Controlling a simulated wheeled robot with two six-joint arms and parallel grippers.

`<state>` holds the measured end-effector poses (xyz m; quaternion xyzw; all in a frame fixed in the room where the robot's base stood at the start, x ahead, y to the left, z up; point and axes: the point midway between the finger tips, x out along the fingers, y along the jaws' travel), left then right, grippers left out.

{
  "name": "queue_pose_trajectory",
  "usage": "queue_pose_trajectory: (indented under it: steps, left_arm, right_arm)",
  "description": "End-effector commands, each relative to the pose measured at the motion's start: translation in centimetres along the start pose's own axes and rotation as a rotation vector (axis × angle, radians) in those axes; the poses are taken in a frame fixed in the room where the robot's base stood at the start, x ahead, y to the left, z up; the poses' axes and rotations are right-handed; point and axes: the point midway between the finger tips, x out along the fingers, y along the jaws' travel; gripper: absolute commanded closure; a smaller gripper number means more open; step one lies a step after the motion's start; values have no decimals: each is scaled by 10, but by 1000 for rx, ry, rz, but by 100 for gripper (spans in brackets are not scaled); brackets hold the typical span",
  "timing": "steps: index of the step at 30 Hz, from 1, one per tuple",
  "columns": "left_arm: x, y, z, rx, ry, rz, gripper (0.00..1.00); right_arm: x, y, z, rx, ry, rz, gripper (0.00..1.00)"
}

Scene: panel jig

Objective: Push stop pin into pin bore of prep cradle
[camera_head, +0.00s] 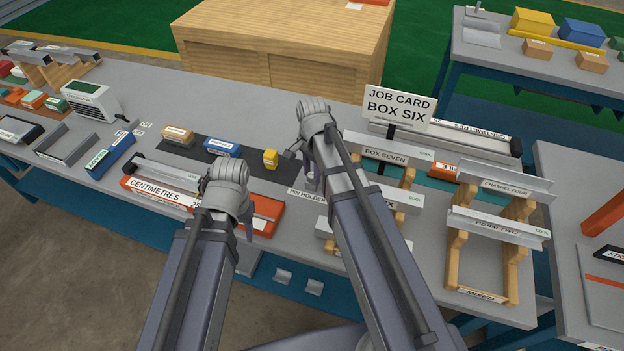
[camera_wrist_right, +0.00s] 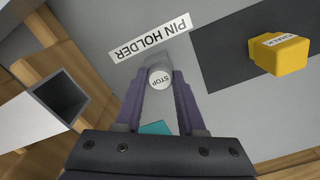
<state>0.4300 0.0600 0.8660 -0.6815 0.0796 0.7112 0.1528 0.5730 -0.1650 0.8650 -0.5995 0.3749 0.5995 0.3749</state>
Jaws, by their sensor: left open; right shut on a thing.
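The stop pin (camera_wrist_right: 160,78) shows its round white top marked STOP between the fingers of my right gripper (camera_wrist_right: 160,88) in the right wrist view. Those fingers are shut on it beside the PIN HOLDER label (camera_wrist_right: 150,38); I cannot tell whether the pin still sits in the holder. In the head view my right gripper (camera_head: 302,168) is low over the bench, its fingertips and the pin mostly hidden. A wooden cradle under the box sections (camera_head: 400,198) is partly covered by my right arm; its pin bore is not visible.
A yellow chalk block (camera_head: 270,158) lies on a dark mat near my right gripper. An open box-section end (camera_wrist_right: 62,98) is close to it on the other side. The job card (camera_head: 397,106) stands behind. Another wooden cradle (camera_head: 510,262) holds beams at right.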

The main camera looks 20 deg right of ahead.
Motion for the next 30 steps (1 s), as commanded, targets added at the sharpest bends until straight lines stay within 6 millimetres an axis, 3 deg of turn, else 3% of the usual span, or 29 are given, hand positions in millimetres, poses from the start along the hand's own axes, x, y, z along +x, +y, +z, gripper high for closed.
queue_pose_trajectory:
  steps: [30]
  left_arm:
    - [-9,-1,1,0,0,0,50]
  right_arm:
    - [-10,0,0,0,0,0,100]
